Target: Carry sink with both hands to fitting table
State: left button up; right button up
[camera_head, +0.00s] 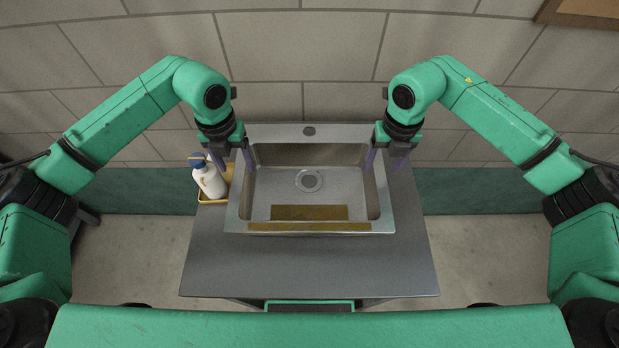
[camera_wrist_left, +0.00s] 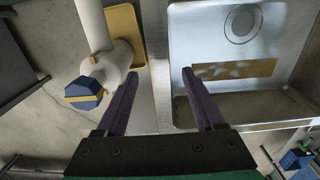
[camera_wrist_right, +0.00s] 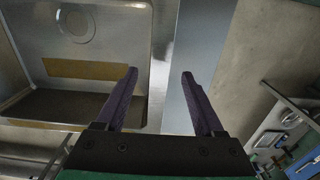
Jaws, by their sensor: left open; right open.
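A grey metal sink (camera_head: 258,185) with a drain and a tap hole rests on a dark grey table (camera_head: 310,265). My left gripper (camera_head: 234,163) is open at the sink's left rim. In the left wrist view its fingers (camera_wrist_left: 158,85) are spread, one over the basin side and one outside by the bottle. My right gripper (camera_head: 384,162) is open at the sink's right rim. In the right wrist view its fingers (camera_wrist_right: 160,85) are on either side of the right rim. I cannot tell whether any finger touches the sink. The fitting table is not identifiable.
A white bottle (camera_head: 210,180) with a blue cap stands on a yellow tray (camera_head: 213,200) just left of the sink, close to my left gripper. A tiled wall (camera_head: 300,50) is behind. The table's front part is clear.

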pick_arm(q)
jog(key=shift+w+f, duration=0.15)
jog(key=shift+f, duration=1.15)
pick_arm(e)
jog(key=shift+w+f, duration=0.15)
jog(key=shift+f, duration=1.1)
pick_arm(q)
jog(key=shift+c, duration=0.9)
pick_arm(e)
jog(key=shift+c, duration=0.9)
pick_arm(q)
jog(key=shift+r, duration=0.1)
grip_shut()
pick_arm(e)
jog(key=shift+r, duration=0.1)
grip_shut()
pick_arm(q)
jog(key=shift+r, duration=0.1)
pick_arm(e)
jog(key=shift+r, duration=0.1)
